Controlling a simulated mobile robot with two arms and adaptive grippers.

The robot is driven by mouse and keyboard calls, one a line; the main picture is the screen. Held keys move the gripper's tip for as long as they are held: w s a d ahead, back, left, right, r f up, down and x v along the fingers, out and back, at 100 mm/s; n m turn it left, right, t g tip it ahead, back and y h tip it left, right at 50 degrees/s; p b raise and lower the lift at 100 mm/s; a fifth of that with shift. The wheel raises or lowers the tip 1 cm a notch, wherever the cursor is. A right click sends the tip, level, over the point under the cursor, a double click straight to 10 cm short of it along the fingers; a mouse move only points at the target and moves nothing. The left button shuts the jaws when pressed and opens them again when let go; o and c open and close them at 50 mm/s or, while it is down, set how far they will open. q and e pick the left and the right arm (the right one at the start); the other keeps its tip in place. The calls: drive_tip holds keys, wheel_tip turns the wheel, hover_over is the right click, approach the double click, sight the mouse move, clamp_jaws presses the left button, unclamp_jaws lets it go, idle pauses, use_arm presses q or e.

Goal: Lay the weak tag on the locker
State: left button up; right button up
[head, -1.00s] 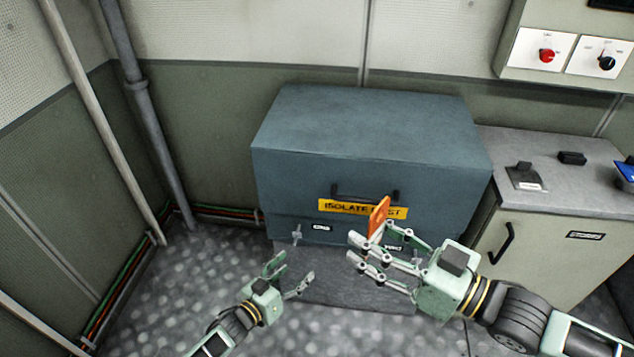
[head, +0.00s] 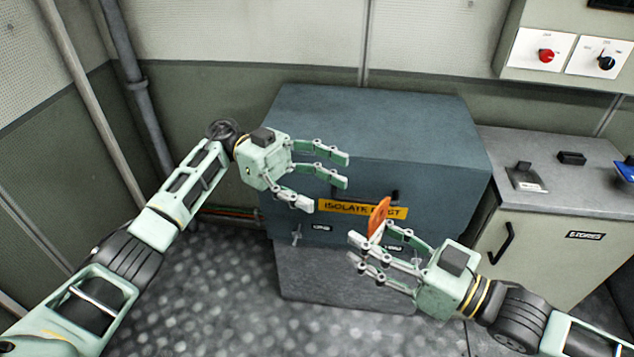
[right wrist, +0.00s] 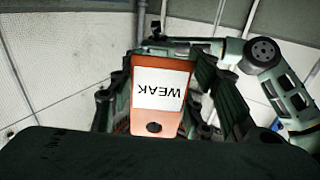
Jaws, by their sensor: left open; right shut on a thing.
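The weak tag (head: 378,219) is orange and held upright in my right gripper (head: 371,254), in front of the locker. In the right wrist view the tag (right wrist: 160,117) shows a white label reading WEAK, upside down, and a dark hole. The right gripper is shut on it. The locker is probably the blue-grey chest (head: 370,120) with a flat, bare top, a dark handle and a yellow ISOLATE FIRST label, partly hidden by my grippers. My left gripper (head: 328,180) is open and empty, in front of the chest's left side.
A grey-topped cabinet (head: 590,190) stands right of the chest, with a small black block (head: 572,158) and a labelled stand (head: 526,176) on it. A switch panel (head: 565,50) hangs on the wall above. Pipes (head: 140,100) run up the left corner.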

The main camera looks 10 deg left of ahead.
sight(378, 220)
use_arm(q)
drive_tip(key=x, duration=1.2)
drive_tip(key=shift+s+a, duration=0.15)
drive_tip(key=shift+s, duration=0.15)
drive_tip(key=shift+c, duration=0.4)
drive_tip(key=c, duration=1.1)
drive_tip(key=shift+c, duration=0.3)
use_arm(e)
drive_tip(key=o, duration=1.1)
